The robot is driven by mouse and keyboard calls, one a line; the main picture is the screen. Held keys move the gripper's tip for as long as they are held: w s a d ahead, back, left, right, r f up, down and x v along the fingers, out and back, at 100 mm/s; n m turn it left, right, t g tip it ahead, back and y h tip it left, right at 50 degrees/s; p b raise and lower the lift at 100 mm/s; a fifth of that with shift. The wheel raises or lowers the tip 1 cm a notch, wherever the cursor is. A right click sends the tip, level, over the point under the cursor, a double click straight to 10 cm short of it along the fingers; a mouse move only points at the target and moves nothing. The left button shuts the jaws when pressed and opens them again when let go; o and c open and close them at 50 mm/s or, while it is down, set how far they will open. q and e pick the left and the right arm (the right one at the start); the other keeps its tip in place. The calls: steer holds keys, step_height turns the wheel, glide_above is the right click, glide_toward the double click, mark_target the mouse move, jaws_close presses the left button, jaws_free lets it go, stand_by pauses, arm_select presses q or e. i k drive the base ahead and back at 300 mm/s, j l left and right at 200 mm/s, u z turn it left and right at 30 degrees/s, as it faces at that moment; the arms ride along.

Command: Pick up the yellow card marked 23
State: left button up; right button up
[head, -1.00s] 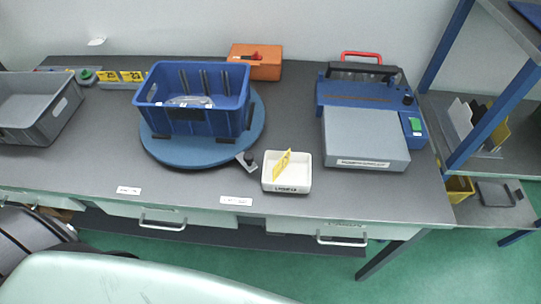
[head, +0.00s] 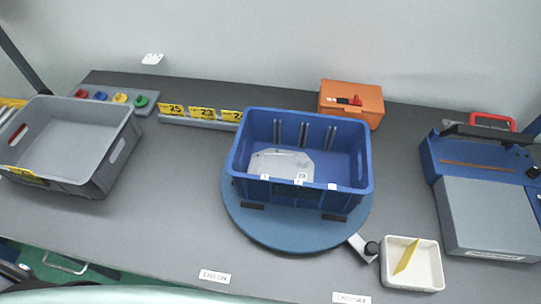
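The yellow card marked 23 (head: 202,113) stands in a low grey holder (head: 200,123) at the back of the dark grey table. It is the middle one of three cards there, between a card marked 25 (head: 171,109) and a card (head: 231,116) whose number is partly hidden by the blue crate's rim. Neither of my grippers shows in the head view.
A blue crate (head: 300,194) with a casting in it sits on a round blue turntable (head: 250,226). A grey crate (head: 118,140) stands left. A white dish (head: 428,270) holds a yellow card. Coloured knobs lie back left.

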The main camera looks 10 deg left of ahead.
mark_target(195, 113)
steer(key=u, duration=0.8)
